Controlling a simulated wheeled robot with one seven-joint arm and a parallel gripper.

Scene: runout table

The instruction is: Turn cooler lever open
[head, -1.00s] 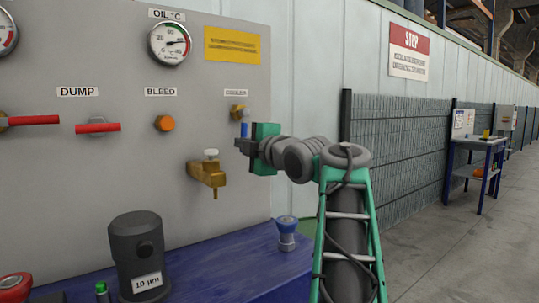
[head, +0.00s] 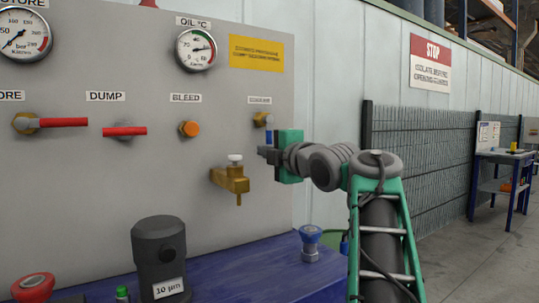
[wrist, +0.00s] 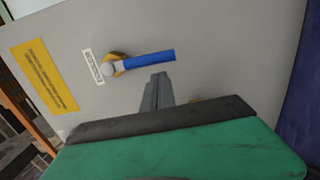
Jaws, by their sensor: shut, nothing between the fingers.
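The cooler lever (head: 269,132) is a blue handle on a brass valve body at the right side of the grey panel, under a small blurred label. It hangs downward in the head view, its lower part hidden behind my gripper. In the wrist view the blue lever (wrist: 150,60) shows almost whole, pointing right from its pivot. My gripper (head: 262,151) is shut and empty, at the lever's lower end. In the wrist view the closed fingertips (wrist: 158,76) are beside the lever's long edge, towards its free end. I cannot tell whether they touch it.
A brass tap (head: 229,180) sticks out of the panel left of my gripper. Red levers (head: 125,131) and an orange bleed knob (head: 189,129) are further left. A dark filter housing (head: 159,252) and a blue-capped fitting (head: 310,241) stand on the blue bench (head: 235,268) below.

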